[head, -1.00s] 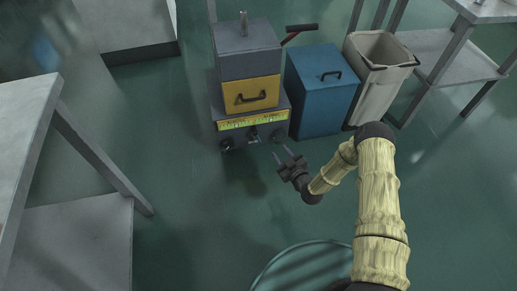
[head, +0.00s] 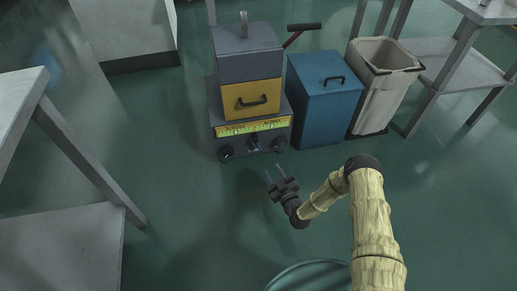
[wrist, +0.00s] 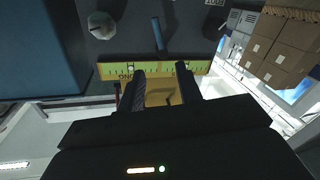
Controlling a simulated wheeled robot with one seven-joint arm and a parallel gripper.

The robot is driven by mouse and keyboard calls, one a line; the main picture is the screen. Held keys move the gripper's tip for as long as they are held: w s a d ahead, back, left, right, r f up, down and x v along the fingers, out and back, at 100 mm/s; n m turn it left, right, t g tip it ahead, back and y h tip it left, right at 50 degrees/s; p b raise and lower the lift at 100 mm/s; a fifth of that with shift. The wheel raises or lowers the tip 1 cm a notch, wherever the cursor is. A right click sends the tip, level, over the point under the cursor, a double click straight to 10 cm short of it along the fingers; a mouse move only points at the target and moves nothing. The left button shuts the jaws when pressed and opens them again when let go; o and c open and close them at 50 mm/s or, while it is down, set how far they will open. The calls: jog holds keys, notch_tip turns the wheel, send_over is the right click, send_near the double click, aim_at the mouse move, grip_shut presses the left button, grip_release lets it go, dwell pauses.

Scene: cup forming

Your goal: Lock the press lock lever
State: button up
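The press (head: 247,70) is a grey and yellow machine standing on the floor ahead, with a black handle on its yellow front. A red lever with a black grip (head: 304,27) sticks out at its upper right. I cannot tell which of the two is the lock lever. My gripper (head: 273,170) is open and empty, in front of the press and apart from it. Its two fingers (wrist: 160,70) point toward the press front in the wrist view.
A blue lidded bin (head: 325,100) stands close to the press's right, with a beige open bin (head: 383,85) beyond it. Metal tables stand at the left (head: 75,135) and upper right (head: 450,60). The floor (head: 190,210) in front of the press is clear.

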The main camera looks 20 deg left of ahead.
aim_at(258, 145)
jog(key=b+x, duration=0.3)
jog(key=x, duration=0.3)
jog(key=b+x, duration=0.4)
jog(key=x, duration=0.3)
jog(key=shift+f, duration=0.25)
jog(key=shift+w+a+r, duration=0.2)
jog(key=shift+w+a, duration=0.3)
jog(key=shift+a, duration=0.05)
jog(key=shift+s, duration=0.1)
grip_shut()
